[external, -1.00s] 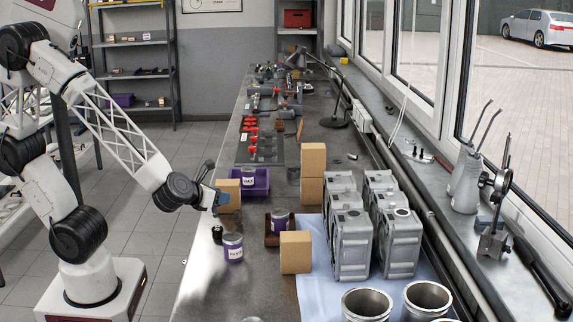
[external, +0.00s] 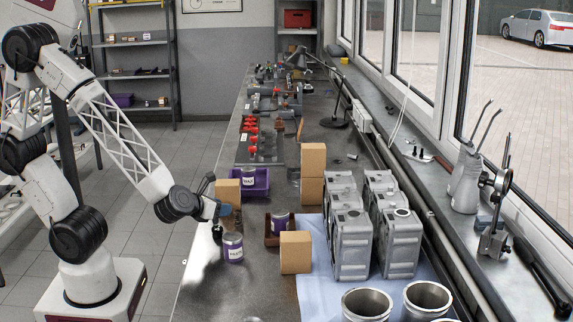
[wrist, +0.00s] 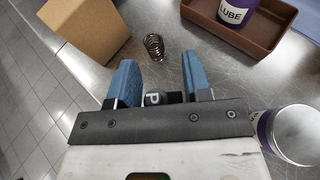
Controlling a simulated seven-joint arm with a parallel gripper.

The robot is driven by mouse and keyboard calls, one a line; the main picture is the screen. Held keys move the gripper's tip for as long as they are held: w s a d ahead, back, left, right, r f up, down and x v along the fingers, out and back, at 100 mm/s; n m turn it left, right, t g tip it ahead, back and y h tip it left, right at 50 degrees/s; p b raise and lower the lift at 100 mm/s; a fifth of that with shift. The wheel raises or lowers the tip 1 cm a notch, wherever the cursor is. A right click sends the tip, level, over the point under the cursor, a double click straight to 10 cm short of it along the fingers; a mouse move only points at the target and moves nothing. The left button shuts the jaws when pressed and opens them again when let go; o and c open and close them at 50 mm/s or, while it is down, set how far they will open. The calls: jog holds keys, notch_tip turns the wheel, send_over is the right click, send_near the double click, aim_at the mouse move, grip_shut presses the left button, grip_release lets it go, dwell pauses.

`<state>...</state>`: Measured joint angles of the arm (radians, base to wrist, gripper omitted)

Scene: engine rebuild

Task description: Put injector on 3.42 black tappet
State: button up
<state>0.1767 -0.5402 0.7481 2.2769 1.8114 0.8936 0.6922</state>
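My gripper (external: 226,211) is low over the left side of the bench, near the purple-labelled tins. In the wrist view its two blue fingers (wrist: 161,72) stand apart. A small dark rounded piece marked with a "P" (wrist: 154,98) shows between the finger bases; its lower part is hidden by the gripper body, and I cannot tell whether it is touched. A small black object (external: 217,232) shows just below the gripper in the external view. A coiled metal spring (wrist: 153,46) lies beyond the fingertips. I cannot identify the injector or read any tappet's 3.42 mark.
A cardboard box (wrist: 85,28) stands left of the fingers. A brown tray (wrist: 262,35) holds a LUBE tin (wrist: 236,12). Another tin (external: 233,248) is close by my gripper. Another box (external: 295,252), grey engine blocks (external: 351,245) and metal cylinders (external: 367,303) stand further right.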

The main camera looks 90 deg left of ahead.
jog(key=shift+o, duration=1.4)
jog(key=shift+r, duration=0.15)
jog(key=shift+d, duration=0.1)
jog(key=v, duration=0.7)
jog(key=shift+s, duration=0.2)
jog(key=shift+d, duration=0.15)
